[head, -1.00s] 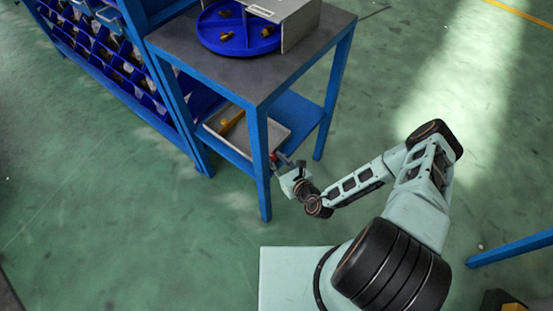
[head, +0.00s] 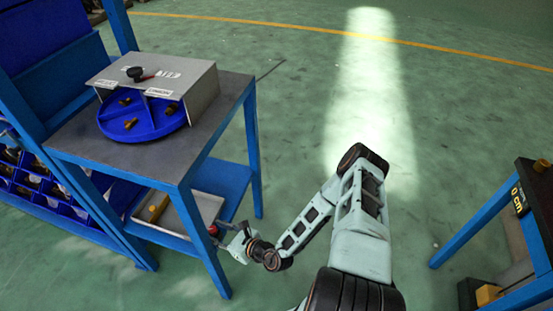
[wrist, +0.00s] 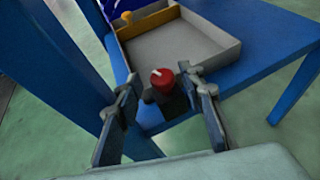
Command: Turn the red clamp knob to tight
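The red clamp knob (wrist: 163,81) shows in the wrist view, with a pale pointer mark on its top. It sits at the near edge of the blue lower shelf (wrist: 262,78). My gripper (wrist: 165,96) is open, with one finger to the left of the knob and one to the right. The right finger looks close to the knob; I cannot tell if it touches. In the head view the knob (head: 213,230) is a small red spot beside my gripper (head: 222,232), low at the blue stand's front right.
A pale tray (wrist: 190,50) with a yellow-handled item lies on the lower shelf behind the knob. A blue table leg (wrist: 62,60) stands close on the left. A blue turntable (head: 142,120) under a grey cover (head: 165,82) is on the tabletop. Another blue stand (head: 480,225) is at right.

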